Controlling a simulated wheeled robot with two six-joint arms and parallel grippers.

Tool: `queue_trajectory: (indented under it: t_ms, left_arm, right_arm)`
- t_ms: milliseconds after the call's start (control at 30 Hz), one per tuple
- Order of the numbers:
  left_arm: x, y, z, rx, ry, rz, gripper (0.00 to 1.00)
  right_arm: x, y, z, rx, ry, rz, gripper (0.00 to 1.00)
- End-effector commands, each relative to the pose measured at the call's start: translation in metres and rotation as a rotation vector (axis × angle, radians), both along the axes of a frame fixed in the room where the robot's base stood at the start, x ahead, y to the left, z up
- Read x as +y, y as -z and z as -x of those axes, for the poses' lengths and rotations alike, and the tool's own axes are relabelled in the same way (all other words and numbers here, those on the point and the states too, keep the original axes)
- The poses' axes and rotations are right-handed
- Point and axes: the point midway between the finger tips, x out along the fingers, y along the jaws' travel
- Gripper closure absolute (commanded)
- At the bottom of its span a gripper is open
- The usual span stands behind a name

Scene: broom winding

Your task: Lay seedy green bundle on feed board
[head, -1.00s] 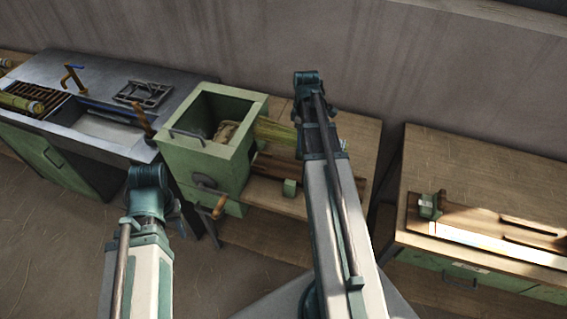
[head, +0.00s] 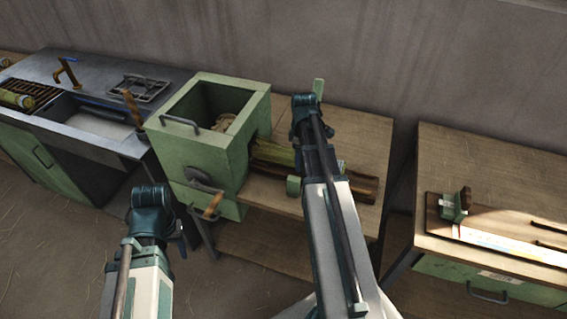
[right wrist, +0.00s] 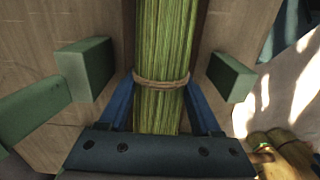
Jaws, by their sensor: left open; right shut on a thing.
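The seedy green bundle (head: 275,152) lies along the feed board (head: 364,188), with one end at the opening in the side of the green box (head: 215,155). In the right wrist view the bundle (right wrist: 161,45) is tied with a twine band and runs between two green blocks. My right gripper (right wrist: 161,98) is shut on it just at the band. In the head view that gripper is mostly hidden behind my arm. I cannot tell whether the bundle touches the board. My left gripper (head: 178,243) is open and empty, in front of the box and apart from it.
The green box has a crank with a wooden handle (head: 212,205) at its front. A metal sink bench (head: 95,115) stands left, with another bundle (head: 17,98) on it. A separate workbench (head: 470,165) with a clamp stands right, across a gap.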

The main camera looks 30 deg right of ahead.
Motion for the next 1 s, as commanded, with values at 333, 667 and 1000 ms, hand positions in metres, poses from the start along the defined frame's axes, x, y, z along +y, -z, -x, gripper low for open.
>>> queue_trajectory:
  t_ms: [333, 667, 1000]
  left_arm:
    - [0.0, -0.003, 0.0, 0.0, 0.0, 0.0, 0.5]
    - [0.0, 0.009, 0.0, 0.0, 0.0, 0.0, 0.5]
    - [0.0, 0.01, 0.0, 0.0, 0.0, 0.0, 0.5]
  right_arm:
    - [0.017, -0.003, -0.02, 0.0, 0.0, 0.0, 0.92]
    - [0.041, 0.009, -0.049, 0.001, 0.001, 0.001, 0.92]
    - [0.041, 0.01, -0.048, 0.001, 0.001, 0.001, 0.92]
